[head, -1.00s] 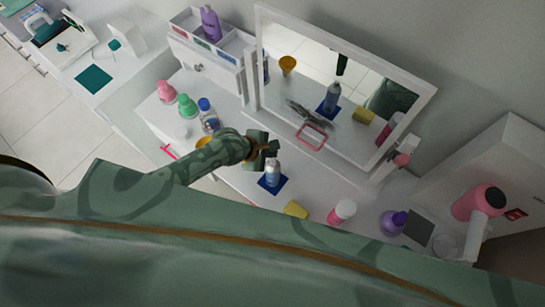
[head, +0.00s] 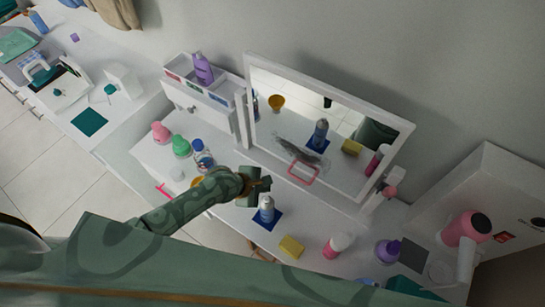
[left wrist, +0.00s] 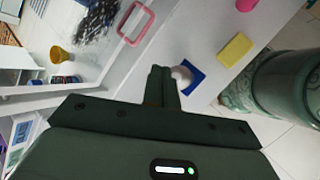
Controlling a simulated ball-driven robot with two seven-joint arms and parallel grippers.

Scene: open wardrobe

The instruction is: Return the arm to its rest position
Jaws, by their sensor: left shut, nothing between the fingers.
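My left gripper (head: 262,183) is shut and empty above the white dressing table, with the arm coming in from the lower left. In the left wrist view its closed fingers (left wrist: 160,80) point up the picture. In the head view a bottle with a pale blue and white body (head: 267,208) stands on a dark blue square mat (head: 273,219), just below and to the right of the fingers. In the left wrist view the fingers partly cover the bottle, and the blue mat (left wrist: 193,82) shows beside them. I cannot see my right gripper.
A mirror (head: 330,120) with a white frame stands behind. Pink (head: 160,132), green (head: 181,146) and blue-capped (head: 202,157) bottles stand left of the gripper. A yellow sponge (head: 291,247), a pink-and-white bottle (head: 338,244), a purple bottle (head: 388,250) and a pink hair dryer (head: 466,229) are on the right.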

